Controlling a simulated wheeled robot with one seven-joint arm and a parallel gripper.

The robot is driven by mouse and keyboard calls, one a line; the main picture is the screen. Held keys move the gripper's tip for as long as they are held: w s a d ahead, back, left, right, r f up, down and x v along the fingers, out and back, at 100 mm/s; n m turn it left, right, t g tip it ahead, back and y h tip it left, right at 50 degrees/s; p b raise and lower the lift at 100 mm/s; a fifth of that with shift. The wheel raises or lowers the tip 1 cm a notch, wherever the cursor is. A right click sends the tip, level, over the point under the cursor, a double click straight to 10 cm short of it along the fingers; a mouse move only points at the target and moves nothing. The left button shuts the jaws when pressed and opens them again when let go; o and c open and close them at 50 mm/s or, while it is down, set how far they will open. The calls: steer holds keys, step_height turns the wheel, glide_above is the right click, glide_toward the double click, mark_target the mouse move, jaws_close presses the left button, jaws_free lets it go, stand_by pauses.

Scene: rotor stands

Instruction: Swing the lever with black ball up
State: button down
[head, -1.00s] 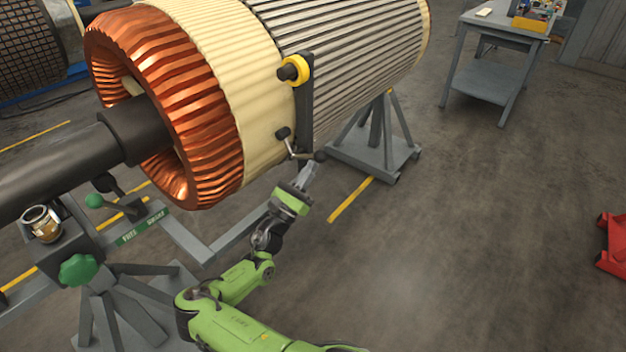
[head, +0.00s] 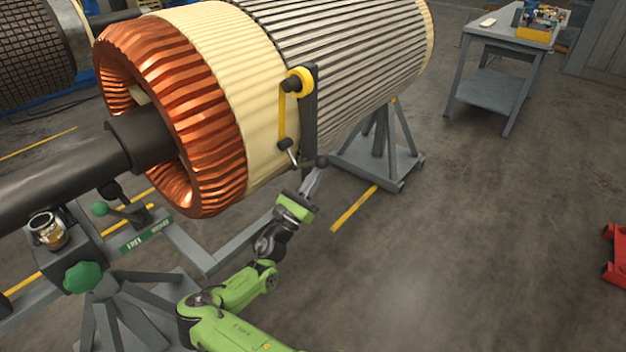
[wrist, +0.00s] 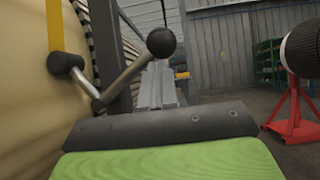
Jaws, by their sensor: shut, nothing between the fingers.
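The lever with the black ball (head: 321,161) sits low on a dark upright bracket (head: 310,110) beside the rotor. In the wrist view the black ball (wrist: 161,42) tops a grey rod that slants up to the right from its pivot. A second dark knob (wrist: 62,62) is on the other side of that pivot, below a yellow strap (wrist: 54,25). My gripper (head: 313,177) is just below the ball in the head view. In the wrist view its shut fingers (wrist: 160,88) lie behind and just right of the rod, below the ball. Whether they touch the rod I cannot tell.
The large rotor (head: 340,50) with copper windings (head: 170,110) fills the upper left. A grey stand (head: 385,165) stands behind my gripper. A green knob (head: 83,277) is at lower left. The floor to the right is clear up to a red object (head: 615,255).

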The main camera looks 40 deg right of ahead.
steer(key=s+a+f, duration=0.6)
steer(key=a+f, duration=0.2)
steer(key=shift+a+b, duration=0.3)
